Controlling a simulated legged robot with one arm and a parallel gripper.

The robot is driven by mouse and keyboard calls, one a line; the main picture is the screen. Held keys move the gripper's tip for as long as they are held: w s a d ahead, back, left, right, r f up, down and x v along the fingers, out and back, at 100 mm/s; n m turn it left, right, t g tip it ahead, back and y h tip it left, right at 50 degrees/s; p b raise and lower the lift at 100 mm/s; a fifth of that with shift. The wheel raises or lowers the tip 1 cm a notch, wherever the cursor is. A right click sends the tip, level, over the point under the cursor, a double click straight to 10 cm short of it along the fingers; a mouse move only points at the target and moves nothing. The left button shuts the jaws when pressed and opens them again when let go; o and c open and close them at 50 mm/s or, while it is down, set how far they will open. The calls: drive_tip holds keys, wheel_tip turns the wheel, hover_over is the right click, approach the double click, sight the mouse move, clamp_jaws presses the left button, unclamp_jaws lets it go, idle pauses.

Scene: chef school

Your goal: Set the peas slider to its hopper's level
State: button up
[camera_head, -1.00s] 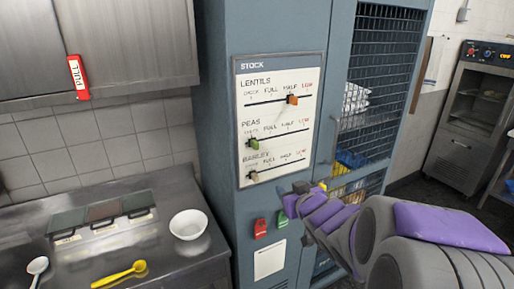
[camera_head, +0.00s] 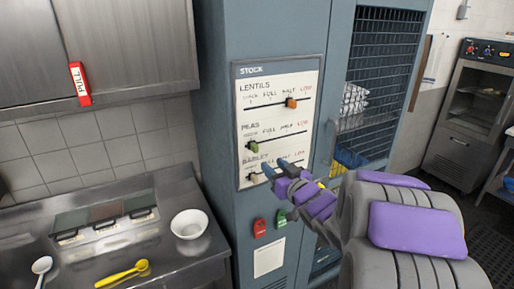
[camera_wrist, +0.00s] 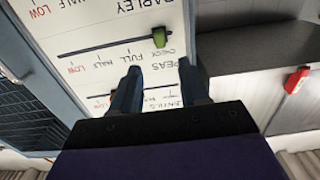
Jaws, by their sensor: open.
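The STOCK panel (camera_head: 313,85) is on the front of a blue-grey cabinet, with rows for lentils, peas and barley. The green peas slider (camera_head: 253,146) sits at the left end of its track. It also shows in the wrist view (camera_wrist: 159,37), at the CHECK end. My gripper (camera_head: 276,168) is open and empty, below and right of the green slider in the head view. In the wrist view, its two fingers (camera_wrist: 160,67) are apart, with the slider beyond them, untouched. I cannot make out any peas hopper or its level.
The orange lentils slider (camera_head: 291,103) is near HALF. The beige barley slider (camera_head: 252,177) is at the left end, close to my fingers. Red (camera_head: 260,227) and green (camera_head: 281,217) tags are below. A steel counter (camera_head: 185,262) with a white bowl (camera_head: 189,224) is left.

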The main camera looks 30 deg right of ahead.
sight(257, 150)
drive_tip(key=w+b, duration=0.1)
drive_tip(key=w, duration=1)
drive_tip(key=shift+w+a, duration=0.15)
drive_tip(key=shift+w, duration=0.1)
clamp_jaws()
